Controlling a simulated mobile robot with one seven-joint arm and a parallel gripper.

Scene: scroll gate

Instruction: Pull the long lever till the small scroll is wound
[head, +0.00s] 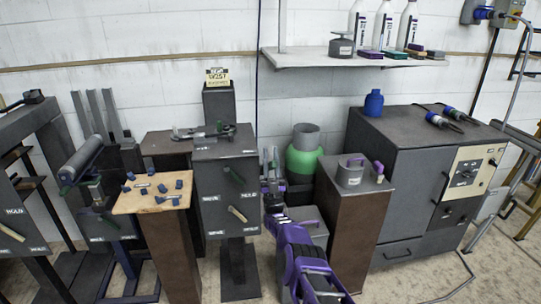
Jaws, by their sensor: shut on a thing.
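The grey central cabinet (224,170) has a short dark green handle (237,177) and a longer tan lever (238,214) slanting down to the right on its front. I cannot tell which is the long lever. My purple arm reaches up from the bottom right. My gripper (269,160) is just right of this cabinet, small and partly confused with grey parts. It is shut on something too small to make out. A dark grey roller (82,158) lies tilted on the left machine. I cannot tell whether it is the small scroll.
A wooden-topped stand (153,201) with several small blue pieces stands left of the cabinet. A brown pedestal (352,220) with a grey weight stands right of my arm. A large grey machine (430,170) fills the right.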

